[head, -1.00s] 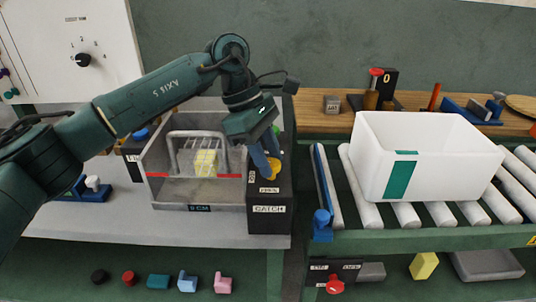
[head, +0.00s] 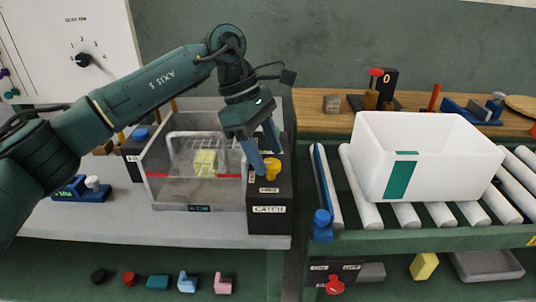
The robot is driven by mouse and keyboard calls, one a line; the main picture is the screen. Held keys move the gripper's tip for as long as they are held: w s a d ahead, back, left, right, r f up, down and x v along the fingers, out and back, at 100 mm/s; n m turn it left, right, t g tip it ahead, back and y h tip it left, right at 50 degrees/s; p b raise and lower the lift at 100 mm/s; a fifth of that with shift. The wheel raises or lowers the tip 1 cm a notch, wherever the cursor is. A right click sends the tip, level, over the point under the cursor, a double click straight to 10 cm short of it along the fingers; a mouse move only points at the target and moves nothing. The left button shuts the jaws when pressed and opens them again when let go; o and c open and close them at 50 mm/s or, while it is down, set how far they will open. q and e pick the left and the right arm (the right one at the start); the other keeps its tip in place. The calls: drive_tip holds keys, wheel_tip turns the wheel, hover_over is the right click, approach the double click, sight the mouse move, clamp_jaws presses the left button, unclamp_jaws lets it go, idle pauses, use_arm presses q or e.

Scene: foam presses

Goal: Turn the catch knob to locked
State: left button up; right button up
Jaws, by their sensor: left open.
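The yellow catch knob (head: 271,170) sits on top of the black box labelled CATCH (head: 269,222), at the right side of the press. A small label lies in front of the knob, too small to read surely. My left gripper (head: 267,160) points down at the knob from behind and left. Its blue fingers are open; one is just left of the knob and the other is behind it. I cannot tell whether they touch it. My right gripper is not in view.
The press chamber (head: 195,190) has clear walls and a yellow foam block (head: 205,162) inside. A white bin (head: 425,160) stands on the roller conveyor (head: 370,216) at right.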

use_arm(q)
drive_tip(key=v, duration=1.1)
drive_tip(key=shift+a+r, duration=0.2)
drive_tip(key=shift+r, duration=0.15)
